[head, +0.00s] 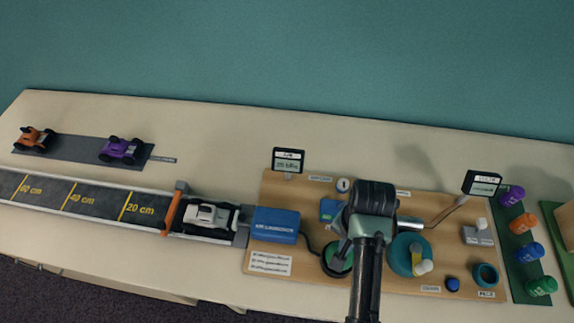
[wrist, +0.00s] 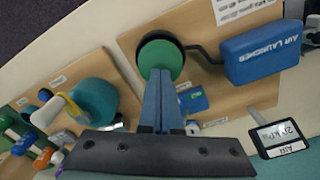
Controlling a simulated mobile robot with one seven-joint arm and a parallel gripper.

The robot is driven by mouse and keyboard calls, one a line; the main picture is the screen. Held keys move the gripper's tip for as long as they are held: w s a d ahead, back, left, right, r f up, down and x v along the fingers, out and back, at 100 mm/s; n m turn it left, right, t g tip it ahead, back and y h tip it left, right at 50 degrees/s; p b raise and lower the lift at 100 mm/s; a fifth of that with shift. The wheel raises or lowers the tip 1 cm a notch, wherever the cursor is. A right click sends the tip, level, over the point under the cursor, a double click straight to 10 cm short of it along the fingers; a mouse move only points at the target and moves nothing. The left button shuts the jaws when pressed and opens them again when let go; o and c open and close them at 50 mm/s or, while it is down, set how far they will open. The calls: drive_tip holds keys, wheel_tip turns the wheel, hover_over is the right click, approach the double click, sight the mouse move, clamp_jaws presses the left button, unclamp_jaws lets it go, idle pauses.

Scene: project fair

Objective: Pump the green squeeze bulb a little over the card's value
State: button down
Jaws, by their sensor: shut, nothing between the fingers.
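The green squeeze bulb (wrist: 160,56) sits in a dark round holder on the wooden board. A dark hose joins it to the blue air launcher box (wrist: 262,54). In the head view the bulb (head: 338,259) is partly hidden by my arm. My gripper (wrist: 160,72) is shut and empty, its fingertips over the bulb's edge; whether they touch it I cannot tell. A small display labelled AIR (wrist: 279,138) shows a kPa reading too blurred to read surely; it also stands behind the launcher in the head view (head: 288,160). A white card with printed lines (head: 270,262) is too small to read.
A white car (head: 210,216) stands on the track (head: 95,202) behind an orange gate (head: 172,212). A teal wheel (head: 403,254) with a cream handle is right of the bulb. A second display (head: 482,184) and several coloured bottles (head: 525,225) stand further right.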

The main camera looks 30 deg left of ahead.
drive_tip(key=shift+f+b, duration=0.55)
drive_tip(key=shift+f, duration=0.6)
drive_tip(key=shift+r+p, duration=1.65)
drive_tip(key=shift+p, duration=0.35)
wheel_tip(320, 180, up, 6)
drive_tip(key=p, duration=0.6)
drive_tip(key=shift+p, duration=0.35)
